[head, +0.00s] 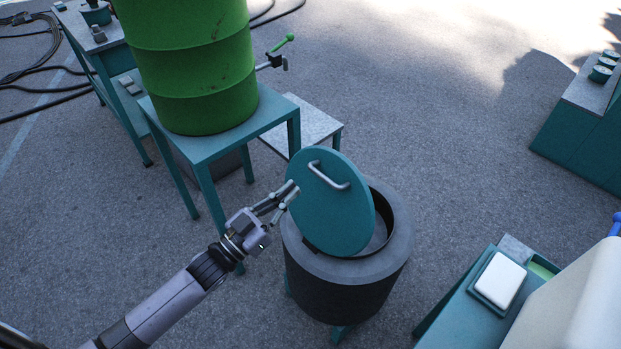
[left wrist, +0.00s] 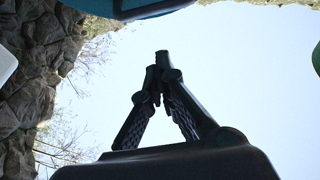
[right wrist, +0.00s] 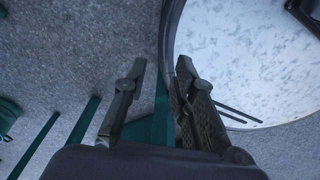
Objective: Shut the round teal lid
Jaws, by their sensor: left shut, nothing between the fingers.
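The round teal lid (head: 335,218) stands tilted up over a dark round drum (head: 345,295). Its curved metal handle (head: 328,177) faces up, and part of the drum's open mouth shows to its right. My left gripper (head: 292,190) is at the lid's left edge, fingers together and empty. I cannot tell whether the fingertips touch the lid. In the left wrist view my left gripper (left wrist: 158,62) has its tips together, with a teal edge (left wrist: 150,9) at the top. My right gripper (right wrist: 160,85) has its fingers apart; I see nothing held between them.
A green barrel (head: 195,75) stands on a teal table (head: 222,137) behind my left gripper. A low grey-topped table (head: 303,125) is beyond the drum. A teal bench with a white box (head: 500,280) is at lower right.

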